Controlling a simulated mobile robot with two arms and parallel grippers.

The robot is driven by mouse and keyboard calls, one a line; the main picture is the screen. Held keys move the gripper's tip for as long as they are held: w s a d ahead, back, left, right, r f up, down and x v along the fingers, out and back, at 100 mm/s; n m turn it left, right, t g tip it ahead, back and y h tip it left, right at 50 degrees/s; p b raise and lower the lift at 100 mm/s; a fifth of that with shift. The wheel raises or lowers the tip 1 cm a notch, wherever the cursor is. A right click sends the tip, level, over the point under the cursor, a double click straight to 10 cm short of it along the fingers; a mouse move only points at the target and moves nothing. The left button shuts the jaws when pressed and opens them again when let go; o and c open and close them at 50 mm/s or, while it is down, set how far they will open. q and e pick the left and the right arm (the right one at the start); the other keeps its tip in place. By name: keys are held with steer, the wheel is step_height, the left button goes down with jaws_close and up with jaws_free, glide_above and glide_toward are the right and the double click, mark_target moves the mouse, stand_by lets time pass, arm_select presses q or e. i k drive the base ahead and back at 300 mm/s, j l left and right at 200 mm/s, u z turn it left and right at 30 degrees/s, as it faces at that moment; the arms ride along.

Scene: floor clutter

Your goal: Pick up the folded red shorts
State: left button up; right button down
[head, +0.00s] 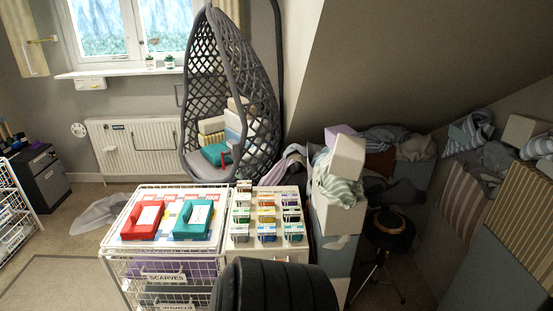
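Neither of my grippers is in view, and nothing is seen touching the red item.
A grey hanging chair (231,95) holding boxes is behind. Cluttered boxes and cloths (348,158) and a black stool (389,230) stand right. Carpet (55,250) is open at left.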

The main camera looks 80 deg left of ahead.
mark_target(143, 222)
steer(key=j+u, duration=0.1)
steer(key=u, duration=3.65)
